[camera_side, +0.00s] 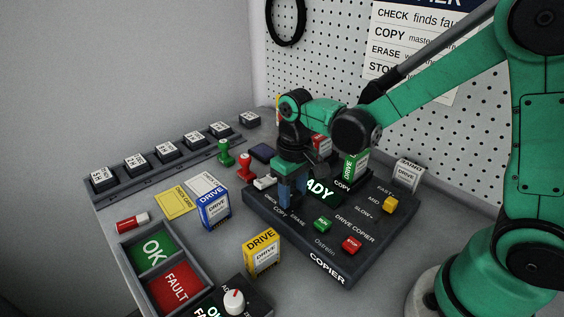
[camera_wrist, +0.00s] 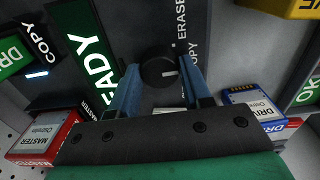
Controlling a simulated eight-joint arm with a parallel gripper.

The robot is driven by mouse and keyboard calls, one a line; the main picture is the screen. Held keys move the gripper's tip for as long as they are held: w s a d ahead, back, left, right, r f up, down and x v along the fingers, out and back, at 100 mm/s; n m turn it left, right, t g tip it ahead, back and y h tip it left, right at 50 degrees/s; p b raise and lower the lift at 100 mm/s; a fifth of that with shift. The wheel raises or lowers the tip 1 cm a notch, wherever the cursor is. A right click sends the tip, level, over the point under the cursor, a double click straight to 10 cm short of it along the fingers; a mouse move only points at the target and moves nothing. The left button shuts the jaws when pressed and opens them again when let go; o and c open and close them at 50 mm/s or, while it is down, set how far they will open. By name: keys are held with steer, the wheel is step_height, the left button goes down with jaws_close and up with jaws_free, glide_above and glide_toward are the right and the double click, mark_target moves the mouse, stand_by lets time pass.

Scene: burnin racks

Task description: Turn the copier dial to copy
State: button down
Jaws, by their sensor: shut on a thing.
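The dark round copier dial (camera_wrist: 158,71) sits between the two blue fingers of my gripper (camera_wrist: 160,82) in the wrist view. My gripper is shut on it. A short white mark on the dial points right, toward the COPY lettering; the ERASE lettering is above that. In the side view, my gripper (camera_side: 290,198) points down at the left part of the copier (camera_side: 385,226) and hides the dial. The CHECK, COPY and ERASE labels show in front of the fingers.
A green drive (camera_side: 355,164) stands in the copier's COPY slot. Green RUN (camera_side: 322,224) and red STOP (camera_side: 352,244) buttons and a yellow speed slider (camera_side: 390,205) are on the copier. Blue (camera_side: 214,208) and yellow (camera_side: 263,252) drives stand nearby, left of and before the copier.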

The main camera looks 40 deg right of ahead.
mark_target(293, 195)
stand_by(0.3)
steer(key=shift+c, duration=2)
jaws_free()
steer(key=shift+r, duration=2.8)
